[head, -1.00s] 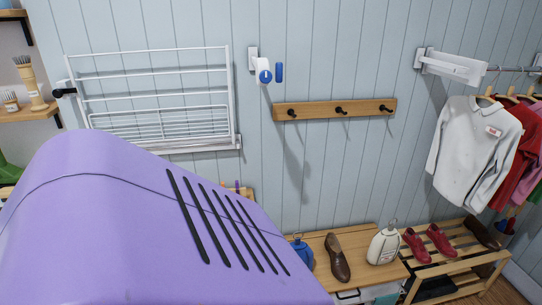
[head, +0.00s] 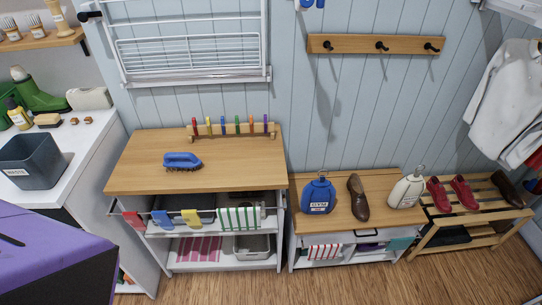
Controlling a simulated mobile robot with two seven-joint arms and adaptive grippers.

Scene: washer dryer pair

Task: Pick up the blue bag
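Neither of my grippers shows in the head view.
A purple box-like shape (head: 45,260) fills the lower left corner. A taller wooden-topped unit (head: 130,165) with a blue brush (head: 182,161) stands left of the bench. A cream bag (head: 407,187) and a slatted shoe rack (head: 480,207) are on the right. Wood floor (head: 330,285) is clear in front.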

